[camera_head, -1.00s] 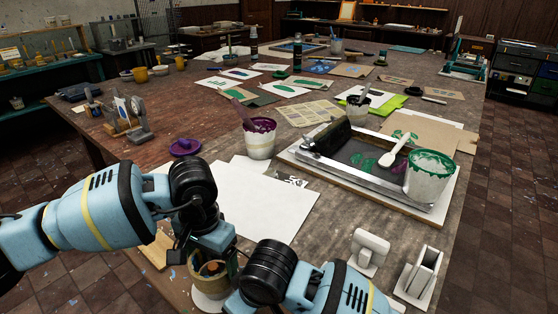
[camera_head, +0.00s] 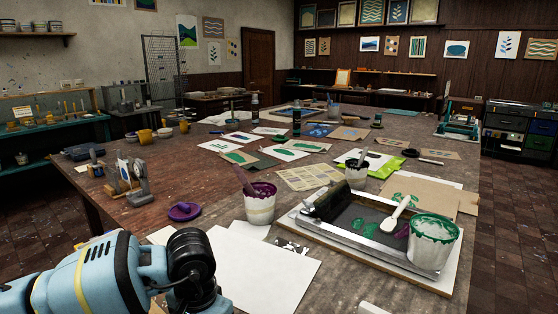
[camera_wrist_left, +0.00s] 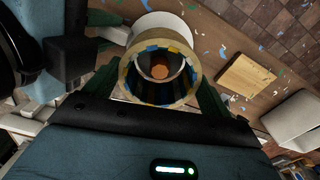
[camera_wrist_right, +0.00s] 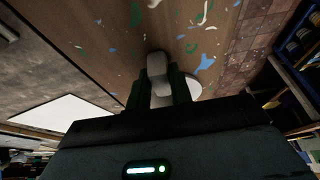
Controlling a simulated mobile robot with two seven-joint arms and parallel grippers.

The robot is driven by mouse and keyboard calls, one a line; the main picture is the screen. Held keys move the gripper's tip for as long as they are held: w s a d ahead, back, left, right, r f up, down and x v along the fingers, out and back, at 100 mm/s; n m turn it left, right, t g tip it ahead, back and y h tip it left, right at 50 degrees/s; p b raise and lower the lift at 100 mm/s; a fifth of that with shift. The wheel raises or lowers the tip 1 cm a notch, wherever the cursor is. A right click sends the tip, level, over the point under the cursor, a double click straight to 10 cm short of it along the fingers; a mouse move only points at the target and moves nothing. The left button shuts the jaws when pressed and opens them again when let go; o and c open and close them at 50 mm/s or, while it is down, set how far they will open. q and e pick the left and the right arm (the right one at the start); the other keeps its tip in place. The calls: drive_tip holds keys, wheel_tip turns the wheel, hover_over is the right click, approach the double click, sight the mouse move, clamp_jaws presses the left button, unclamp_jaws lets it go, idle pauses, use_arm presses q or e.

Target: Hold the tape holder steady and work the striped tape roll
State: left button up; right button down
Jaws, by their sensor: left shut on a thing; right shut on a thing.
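In the left wrist view, a tan ring-shaped roll (camera_wrist_left: 125,78) with yellow and blue patches around its rim looks like the striped tape roll. My left gripper (camera_wrist_left: 160,92) is shut on it, one finger on each side. An orange-brown spot shows inside the ring, and a white round piece (camera_wrist_left: 175,22) shows behind it. In the right wrist view, my right gripper (camera_wrist_right: 160,95) is shut on a pale grey piece (camera_wrist_right: 157,65), perhaps part of the tape holder. A white rounded edge (camera_wrist_right: 194,88) shows beside it. Both grippers are outside the head view.
A wooden block (camera_wrist_left: 248,82) and a pale box (camera_wrist_left: 294,120) lie near the left gripper. In the head view, white paper (camera_head: 262,275), a purple paint cup (camera_head: 259,207) and a printing frame (camera_head: 375,250) with a green paint cup (camera_head: 433,243) occupy the table.

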use_arm(q)
drive_tip(key=shift+f, duration=2.55)
drive_tip(key=shift+r, duration=0.1)
drive_tip(key=shift+r, duration=2.5)
drive_tip(key=shift+s+f, duration=0.1)
drive_tip(key=shift+f, duration=2.4)
drive_tip(key=shift+r, duration=2.5)
